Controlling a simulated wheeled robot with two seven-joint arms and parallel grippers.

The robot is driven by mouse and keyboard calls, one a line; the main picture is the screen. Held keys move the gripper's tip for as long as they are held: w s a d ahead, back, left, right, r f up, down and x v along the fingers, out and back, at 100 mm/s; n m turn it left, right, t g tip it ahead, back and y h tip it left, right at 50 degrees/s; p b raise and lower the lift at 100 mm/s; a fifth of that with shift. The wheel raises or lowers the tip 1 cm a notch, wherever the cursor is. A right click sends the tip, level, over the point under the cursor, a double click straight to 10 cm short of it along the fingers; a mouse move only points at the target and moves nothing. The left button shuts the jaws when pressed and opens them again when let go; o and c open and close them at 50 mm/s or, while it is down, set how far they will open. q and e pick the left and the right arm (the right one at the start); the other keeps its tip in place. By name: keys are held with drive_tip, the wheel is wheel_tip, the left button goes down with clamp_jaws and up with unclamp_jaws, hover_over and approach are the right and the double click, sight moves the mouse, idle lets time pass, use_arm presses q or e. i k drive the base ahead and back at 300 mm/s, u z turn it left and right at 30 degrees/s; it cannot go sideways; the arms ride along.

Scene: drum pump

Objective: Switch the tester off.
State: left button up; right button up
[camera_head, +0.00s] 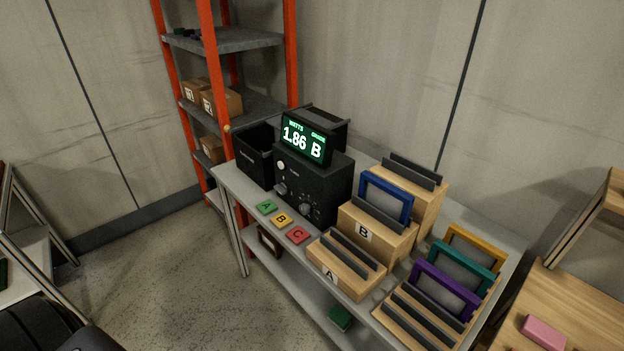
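The tester (312,182) is a black box standing on the grey table. Its lit green display (306,143) on top reads 1.86 watts, grade B. Its front panel has a pale round part (281,165) at the upper left and knobs (304,209) lower down. The panel's small markings are too small to read, and I cannot tell which control is the power switch. Neither of my grippers is in view.
Green A, yellow B and red C tiles (281,219) lie in front of the tester. A black bin (254,156) stands at its left. Wooden racks (345,270) with framed panels fill the table's right. An orange shelf (206,60) stands behind; another table (570,310) is at right.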

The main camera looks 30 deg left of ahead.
sight(282, 188)
drive_tip(key=z, duration=0.35)
drive_tip(key=k, duration=0.9)
drive_tip(key=z, duration=0.65)
drive_tip(key=k, duration=0.45)
drive_tip(key=u, duration=0.5)
drive_tip(key=i, duration=0.6)
drive_tip(key=u, duration=0.75)
drive_tip(key=i, duration=1.05)
drive_tip(key=z, duration=0.45)
